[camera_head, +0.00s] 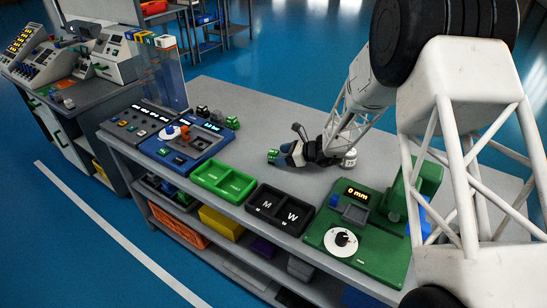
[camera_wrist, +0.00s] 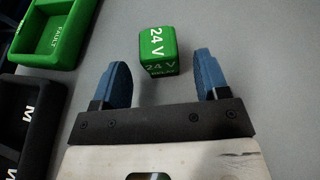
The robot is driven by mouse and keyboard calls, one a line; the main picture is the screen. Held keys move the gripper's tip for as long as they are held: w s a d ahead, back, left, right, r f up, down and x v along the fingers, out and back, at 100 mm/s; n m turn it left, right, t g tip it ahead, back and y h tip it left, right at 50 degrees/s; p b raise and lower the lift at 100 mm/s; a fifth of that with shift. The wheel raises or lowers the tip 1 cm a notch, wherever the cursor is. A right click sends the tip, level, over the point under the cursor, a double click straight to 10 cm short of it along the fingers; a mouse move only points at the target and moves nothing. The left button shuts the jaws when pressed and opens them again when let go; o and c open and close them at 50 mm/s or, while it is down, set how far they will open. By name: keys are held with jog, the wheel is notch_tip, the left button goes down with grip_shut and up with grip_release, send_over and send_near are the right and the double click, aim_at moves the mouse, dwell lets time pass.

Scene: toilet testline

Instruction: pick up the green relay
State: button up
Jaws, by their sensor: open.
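The green relay (camera_wrist: 158,48) is a small green block marked "24 V" and "RELAY" in the wrist view. It stands on the grey table a little beyond and between my fingertips. It also shows in the head view (camera_head: 273,155) at the tip of my gripper. My gripper (camera_wrist: 163,75) is open with two blue fingers, one to each side of the relay's line, and nothing is held between them. In the head view my gripper (camera_head: 283,143) is low over the table, and its fingers are small and partly hard to make out.
A green tray (camera_head: 223,180) and a black tray marked M and W (camera_head: 280,209) line the table's front edge. A green device reading "0 mm" (camera_head: 362,235) stands right, a blue test unit (camera_head: 186,145) left. Small blocks (camera_head: 232,122) sit behind it. Table behind the relay is clear.

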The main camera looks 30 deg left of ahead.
aim_at(273, 155)
jog(key=shift+x, duration=2)
jog(key=shift+c, duration=0.5)
jog(key=c, duration=0.9)
